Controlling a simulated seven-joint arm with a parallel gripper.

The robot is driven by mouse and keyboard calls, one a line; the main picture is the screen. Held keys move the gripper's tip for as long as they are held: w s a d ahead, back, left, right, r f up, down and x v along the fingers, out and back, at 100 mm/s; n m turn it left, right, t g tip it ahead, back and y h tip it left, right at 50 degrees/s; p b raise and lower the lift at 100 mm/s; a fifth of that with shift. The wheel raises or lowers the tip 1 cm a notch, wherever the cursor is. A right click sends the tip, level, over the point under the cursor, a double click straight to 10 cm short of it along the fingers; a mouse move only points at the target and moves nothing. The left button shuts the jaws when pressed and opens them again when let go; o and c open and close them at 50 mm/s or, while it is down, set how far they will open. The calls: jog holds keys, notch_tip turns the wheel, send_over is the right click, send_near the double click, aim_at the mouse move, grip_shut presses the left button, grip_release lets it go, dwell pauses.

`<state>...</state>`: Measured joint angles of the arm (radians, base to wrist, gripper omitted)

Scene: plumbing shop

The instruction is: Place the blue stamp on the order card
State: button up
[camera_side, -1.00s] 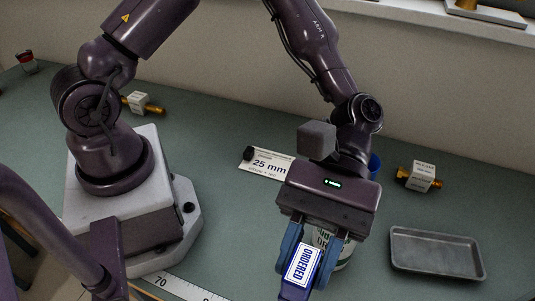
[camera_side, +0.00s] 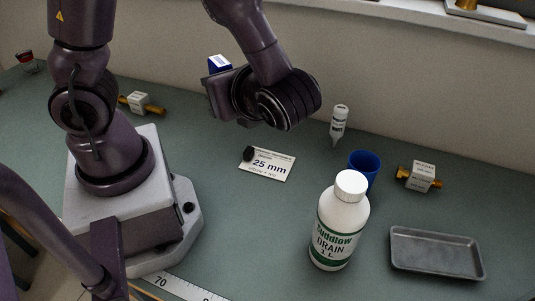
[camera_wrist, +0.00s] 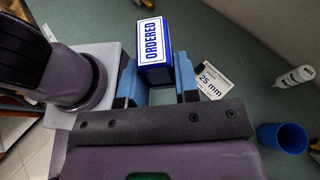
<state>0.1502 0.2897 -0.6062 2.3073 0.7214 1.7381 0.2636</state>
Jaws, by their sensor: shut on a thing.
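The blue stamp (camera_wrist: 155,58) has a white face reading ORDERED. It sits between the blue fingers of my gripper (camera_wrist: 157,82), which is shut on it. In the side view the stamp (camera_side: 220,65) shows partly behind my wrist, raised above the bench left of the card; the fingers are largely hidden there. The white order card (camera_side: 270,167) reads 25 mm and lies on the green bench, with a small black piece at its left end. The card (camera_wrist: 211,84) is right of my fingers in the wrist view.
A white drain bottle (camera_side: 339,225) stands at front centre. Behind it are a blue cup (camera_side: 364,172) and a small white dropper bottle (camera_side: 339,123). A brass fitting with a white tag (camera_side: 419,177) and a grey tray (camera_side: 437,254) are at right. Bench around the card is clear.

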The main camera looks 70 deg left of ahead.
jog(key=s+a+r+m+t, duration=0.1)
jog(key=a+r+m+t, duration=0.1)
jog(key=a+r, duration=0.6)
send_over(275, 159)
jog(key=f, duration=3.1)
jog(key=shift+s+d, duration=0.1)
jog(key=shift+s, duration=0.2)
jog(key=shift+w+f, duration=0.15)
jog(key=shift+f, duration=0.75)
jog(key=shift+w+f, duration=0.15)
jog(key=shift+f, duration=0.75)
jog(key=shift+f, duration=0.1)
jog(key=o, duration=0.9)
